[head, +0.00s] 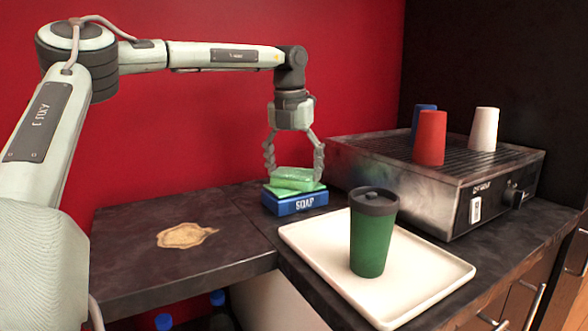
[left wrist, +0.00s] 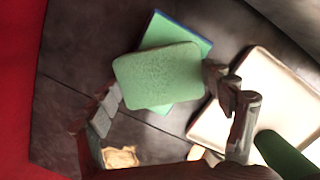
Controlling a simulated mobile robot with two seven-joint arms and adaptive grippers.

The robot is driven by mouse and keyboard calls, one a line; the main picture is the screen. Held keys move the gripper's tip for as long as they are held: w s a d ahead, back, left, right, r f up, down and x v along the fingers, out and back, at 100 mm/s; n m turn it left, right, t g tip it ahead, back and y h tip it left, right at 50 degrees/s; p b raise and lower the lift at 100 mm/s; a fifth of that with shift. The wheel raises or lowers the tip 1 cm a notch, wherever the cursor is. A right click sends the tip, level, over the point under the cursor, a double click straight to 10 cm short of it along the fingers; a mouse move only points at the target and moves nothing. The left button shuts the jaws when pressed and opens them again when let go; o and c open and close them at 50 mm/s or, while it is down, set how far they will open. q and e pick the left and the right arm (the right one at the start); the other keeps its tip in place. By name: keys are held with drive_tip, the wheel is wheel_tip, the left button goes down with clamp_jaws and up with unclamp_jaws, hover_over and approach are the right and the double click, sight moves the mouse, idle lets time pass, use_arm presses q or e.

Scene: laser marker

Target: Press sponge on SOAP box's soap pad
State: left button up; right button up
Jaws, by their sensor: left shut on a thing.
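A green sponge (head: 292,176) is held between the fingers of my left gripper (head: 294,165). It sits directly over the blue SOAP box (head: 296,204), whose green soap pad (head: 298,188) shows beneath it. In the head view the sponge looks touching or very close to the pad; I cannot tell which. In the left wrist view the sponge (left wrist: 158,76) is turned relative to the box and covers much of the pad (left wrist: 180,40). My left gripper (left wrist: 165,100) is shut on the sponge's sides. My right gripper is not in view.
A white tray (head: 300,245) with a lidded green cup (head: 374,235) stands right of the box. Behind it is a metal machine (head: 440,185) with red, blue and white cups on top. A tan stain (head: 186,235) marks the counter (head: 130,265) at left.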

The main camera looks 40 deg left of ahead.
sight(294, 172)
use_arm(q)
drive_tip(key=shift+f, duration=0.45)
idle(1.2)
drive_tip(key=shift+r, duration=0.15)
wheel_tip(294, 172, up, 2)
drive_tip(key=shift+p, duration=0.55)
drive_tip(key=shift+r, duration=2.4)
